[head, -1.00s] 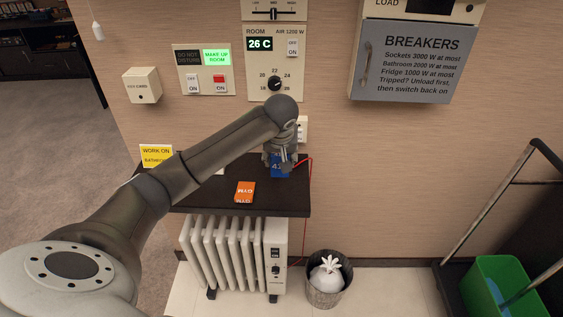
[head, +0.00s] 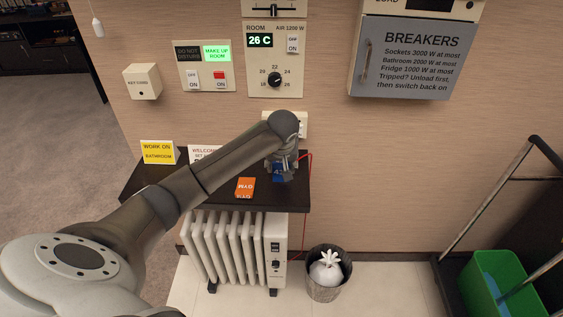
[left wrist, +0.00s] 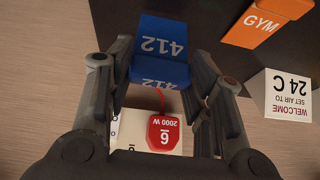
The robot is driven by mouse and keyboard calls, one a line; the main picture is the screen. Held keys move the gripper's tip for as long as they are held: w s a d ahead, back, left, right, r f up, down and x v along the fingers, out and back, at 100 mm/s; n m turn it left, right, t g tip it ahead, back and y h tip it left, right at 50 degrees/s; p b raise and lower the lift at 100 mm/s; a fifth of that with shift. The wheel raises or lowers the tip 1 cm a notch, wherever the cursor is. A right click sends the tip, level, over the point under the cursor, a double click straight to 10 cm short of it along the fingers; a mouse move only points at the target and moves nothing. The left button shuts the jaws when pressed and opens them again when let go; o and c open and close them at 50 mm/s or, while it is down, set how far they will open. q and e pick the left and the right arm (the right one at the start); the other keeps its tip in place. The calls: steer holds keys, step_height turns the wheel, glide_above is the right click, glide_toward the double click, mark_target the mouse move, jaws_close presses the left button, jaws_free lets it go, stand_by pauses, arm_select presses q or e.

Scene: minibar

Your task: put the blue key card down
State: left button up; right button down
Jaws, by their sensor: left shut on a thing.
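The blue key card (head: 278,173), marked 412, is held in my left gripper (head: 282,166) over the right part of the dark shelf (head: 232,204). In the left wrist view the blue card (left wrist: 160,48) sits between the two fingers of the left gripper (left wrist: 161,72), which are shut on it. Two blue faces with 412 show there. I cannot tell whether the card touches the shelf. My right gripper is not in view.
An orange GYM card (head: 245,187) lies left of the gripper. A yellow sign (head: 158,153) and a white welcome card (head: 203,153) stand further left. A red plug (left wrist: 163,133) sits in the wall socket behind, its cable running down the shelf's right side.

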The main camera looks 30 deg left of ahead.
arm_select(q)
steer(key=shift+f, duration=0.3)
steer(key=o, duration=1)
steer(key=shift+c, duration=0.2)
steer(key=shift+r, duration=0.1)
